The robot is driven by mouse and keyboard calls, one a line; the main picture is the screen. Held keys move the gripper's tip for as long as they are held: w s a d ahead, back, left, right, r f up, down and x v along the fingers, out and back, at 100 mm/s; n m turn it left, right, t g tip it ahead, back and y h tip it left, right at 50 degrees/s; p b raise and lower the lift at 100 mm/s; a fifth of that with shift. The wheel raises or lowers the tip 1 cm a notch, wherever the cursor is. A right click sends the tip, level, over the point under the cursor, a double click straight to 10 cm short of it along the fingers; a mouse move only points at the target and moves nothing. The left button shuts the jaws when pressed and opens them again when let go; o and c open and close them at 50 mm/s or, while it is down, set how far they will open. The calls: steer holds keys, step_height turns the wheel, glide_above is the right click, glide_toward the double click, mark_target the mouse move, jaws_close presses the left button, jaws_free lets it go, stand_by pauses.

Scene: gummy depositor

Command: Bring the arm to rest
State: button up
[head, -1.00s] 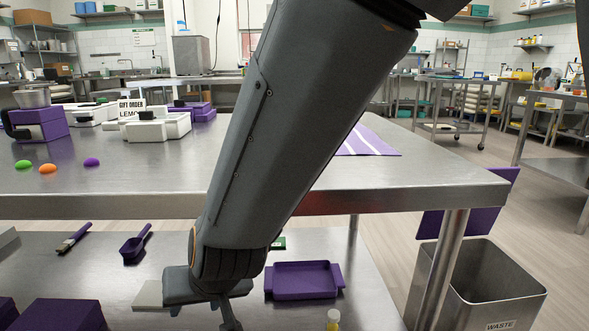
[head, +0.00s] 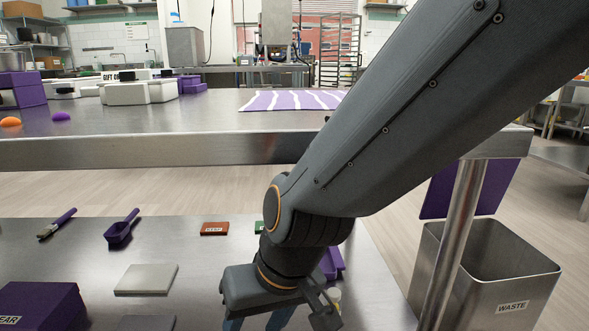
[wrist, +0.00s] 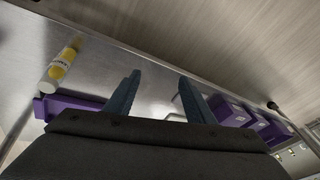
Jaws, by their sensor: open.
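My gripper (head: 262,318) hangs at the end of my arm over the lower steel shelf, near the front of the head view. In the wrist view its two blue-grey fingers (wrist: 158,95) stand wide apart with nothing between them. My arm crosses the head view from upper right to lower middle. It hides most of the purple tray (head: 334,264) and part of a bottle behind the gripper. In the wrist view a white bottle with a yellow label (wrist: 62,64) and the purple tray (wrist: 62,106) lie left of the fingers.
The lower shelf holds a brush (head: 57,223), a purple scoop (head: 122,229), a grey slab (head: 146,280), a red tag (head: 215,229) and a purple box (head: 45,305). The upper table (head: 150,148) stands behind. A waste bin (head: 500,285) stands at right beside the table leg (head: 455,250).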

steer(key=s+d+r+n+g+h+p, duration=0.1)
steer(key=s+d+r+p, duration=0.25)
steer(key=r, duration=0.25)
steer(key=s+d+r+g+h+p, duration=0.1)
steer(key=s+d+r+p, duration=0.15)
steer(key=s+r, duration=0.25)
steer(key=d+r+m+p, duration=0.2)
steer(key=d+r+p, duration=0.4)
steer(key=r+p, duration=0.3)
steer(key=d+r+m+h+p, duration=0.1)
steer(key=d+r+p, duration=0.6)
steer(key=p, duration=0.8)
steer(key=d+r+m+p, duration=0.3)
steer(key=d+r+p, duration=0.3)
steer(key=r+p, duration=0.5)
steer(key=shift+d+r+h+p, duration=0.3)
steer(key=shift+d+p, duration=0.05)
steer(key=shift+p, duration=0.75)
